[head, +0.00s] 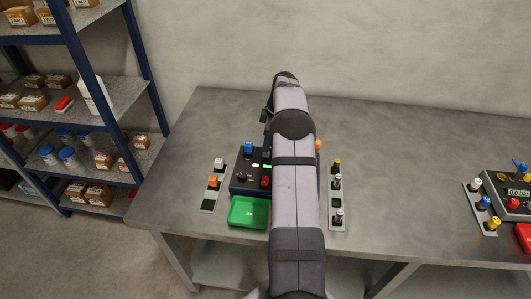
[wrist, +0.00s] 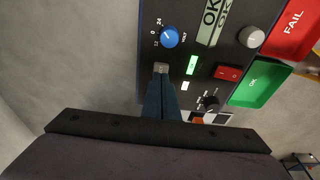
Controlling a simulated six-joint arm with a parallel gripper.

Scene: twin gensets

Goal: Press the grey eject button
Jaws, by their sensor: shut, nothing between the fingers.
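In the wrist view a small grey button (wrist: 161,68) shows on the dark panel, just beyond the tips of my gripper (wrist: 162,80). The gripper is shut and empty, with its fingers pointing at the panel. I cannot tell whether the tips touch the button or hide part of it. The dark panel (head: 239,185) shows partly in the head view, where my arm hides its right side, the button and the fingertips.
Around the fingertips are a blue dial (wrist: 169,37), a lit green light (wrist: 192,65), a red switch (wrist: 228,72), a black knob (wrist: 210,102) and a round grey knob (wrist: 252,37). A green tray (head: 248,212) lies in front. A red tray (wrist: 292,28) sits beside it.

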